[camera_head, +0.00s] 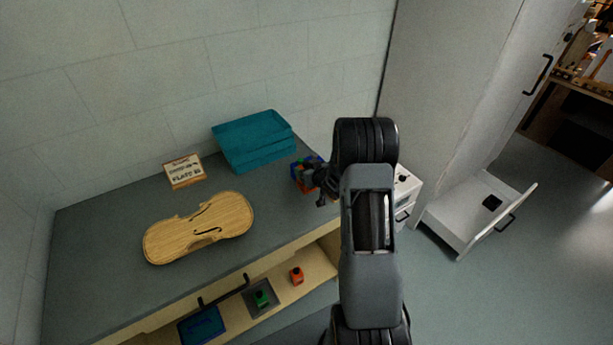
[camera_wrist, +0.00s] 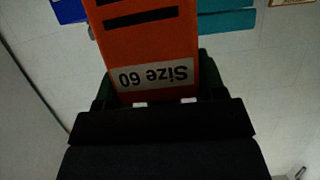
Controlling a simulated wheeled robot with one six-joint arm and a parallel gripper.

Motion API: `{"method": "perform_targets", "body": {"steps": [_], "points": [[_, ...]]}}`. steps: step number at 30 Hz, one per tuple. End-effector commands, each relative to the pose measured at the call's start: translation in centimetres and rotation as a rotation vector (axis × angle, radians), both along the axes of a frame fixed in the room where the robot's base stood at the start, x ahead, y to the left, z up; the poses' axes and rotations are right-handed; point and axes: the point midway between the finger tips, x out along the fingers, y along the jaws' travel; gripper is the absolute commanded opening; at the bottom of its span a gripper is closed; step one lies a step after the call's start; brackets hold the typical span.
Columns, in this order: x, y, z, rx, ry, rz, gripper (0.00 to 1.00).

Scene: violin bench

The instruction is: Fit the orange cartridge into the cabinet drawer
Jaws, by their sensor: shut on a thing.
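My gripper is shut on the orange cartridge (camera_wrist: 150,50), which fills the top middle of the wrist view. It has black bars and a pale label reading "Size 60", upside down. The jaws (camera_wrist: 150,100) close around its near end. In the head view my gripper (camera_head: 322,186) is over the bench's right end, beside a multicoloured block (camera_head: 304,173); my arm hides part of it, and I cannot make out the cartridge clearly there.
The bench (camera_head: 100,225) holds a violin plate (camera_head: 200,228), a teal box (camera_head: 254,141) and a small sign (camera_head: 183,171). Open floor (camera_head: 560,260) lies right of the drawer.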

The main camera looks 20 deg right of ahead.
Motion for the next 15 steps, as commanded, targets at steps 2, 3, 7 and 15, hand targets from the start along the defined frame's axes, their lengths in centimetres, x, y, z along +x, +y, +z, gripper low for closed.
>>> {"method": "perform_targets", "body": {"steps": [2,3,7,15], "points": [[0.5,0.0,-0.7,0.002,0.001,0.000,0.31],[0.4,0.0,-1.2,0.003,0.004,-0.002,0.31],[0.4,0.0,-2.7,0.003,0.002,-0.001,0.31],[0.4,-0.1,-3.5,0.001,-0.002,-0.001,0.31]]}}
